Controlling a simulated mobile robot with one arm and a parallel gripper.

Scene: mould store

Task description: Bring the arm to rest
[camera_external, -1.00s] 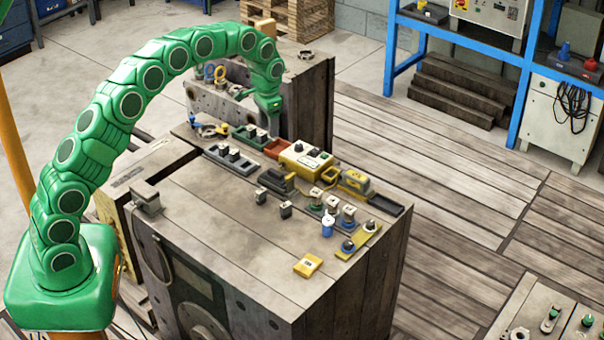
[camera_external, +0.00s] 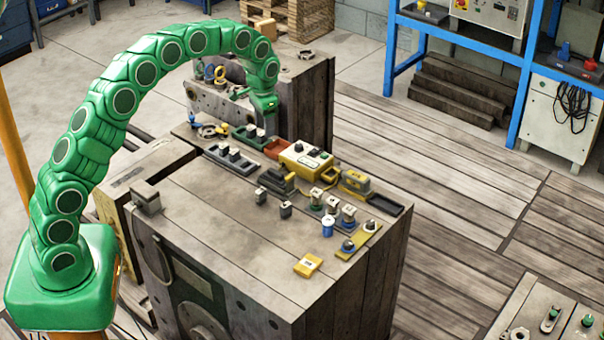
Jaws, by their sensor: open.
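My green arm arches from its base at the left over to the back of the block-like bench (camera_external: 220,235). My gripper (camera_external: 266,122) hangs pointing down at the far end of the bench, above and beside the green tray (camera_external: 243,137) and the small red tray (camera_external: 277,148). Its fingers are small in the picture; they look empty and apart. The gripper appears close to the trays, but its exact height above them cannot be told.
A yellow control box (camera_external: 304,160), a grey tray (camera_external: 231,158) and several small knobbed parts stand on the bench. A yellow tag (camera_external: 308,265) lies near the front. A dark block (camera_external: 307,100) rises behind the gripper. The bench's left front is largely clear.

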